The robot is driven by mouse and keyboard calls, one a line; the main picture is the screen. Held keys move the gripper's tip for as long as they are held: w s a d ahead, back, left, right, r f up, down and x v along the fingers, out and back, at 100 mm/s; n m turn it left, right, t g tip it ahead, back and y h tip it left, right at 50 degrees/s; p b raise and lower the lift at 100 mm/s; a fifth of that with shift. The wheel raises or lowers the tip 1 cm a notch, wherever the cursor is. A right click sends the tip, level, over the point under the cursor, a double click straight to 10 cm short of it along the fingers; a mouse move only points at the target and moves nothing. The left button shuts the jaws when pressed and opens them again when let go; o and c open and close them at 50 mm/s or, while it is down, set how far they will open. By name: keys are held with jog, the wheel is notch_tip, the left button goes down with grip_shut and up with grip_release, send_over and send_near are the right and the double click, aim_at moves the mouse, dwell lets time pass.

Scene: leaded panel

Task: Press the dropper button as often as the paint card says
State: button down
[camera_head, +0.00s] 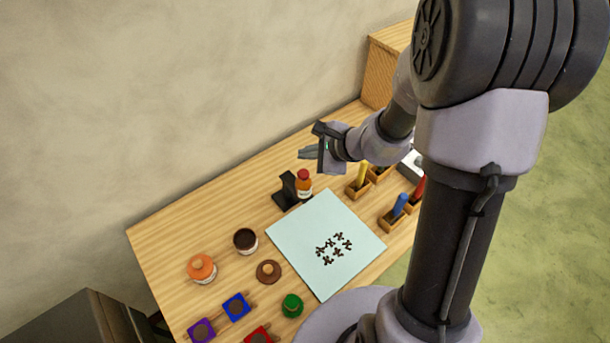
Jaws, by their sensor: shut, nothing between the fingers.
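A small bottle (304,190) with an orange body and a red top stands by a black stand (287,190) at the sheet's far corner; it looks like the dropper, and the red top (303,174) may be its button. A pale blue sheet (300,228) lies on the table with several small dark marks on it. I cannot tell if this is the paint card; no number is readable. My gripper (304,153) is shut and empty, pointing left. In the picture it is just above the red top, apart from it.
On the wooden table (170,232) are an orange-lidded jar (202,268), a dark open jar (245,240), a brown lid (268,271), a green lid (292,305) and coloured pots (236,306). Wooden holders with blue (399,205) and yellow (362,176) sticks stand right. My arm hides the right side.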

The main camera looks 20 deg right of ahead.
aim_at(306, 175)
jog(key=f+b, duration=0.2)
jog(key=f, duration=0.1)
jog(key=f+b, duration=0.1)
jog(key=shift+w+d+f, duration=0.15)
jog(key=shift+w+d, duration=0.05)
jog(key=shift+d, duration=0.05)
jog(key=shift+s+a, duration=0.3)
jog(key=shift+a, duration=0.15)
jog(key=shift+w+d, duration=0.15)
jog(key=shift+d, duration=0.15)
jog(key=shift+a, duration=0.1)
jog(key=shift+f+b, duration=0.2)
jog(key=shift+b, duration=0.1)
dwell(0.6)
jog(key=shift+f+b, duration=0.3)
jog(key=shift+b, duration=0.15)
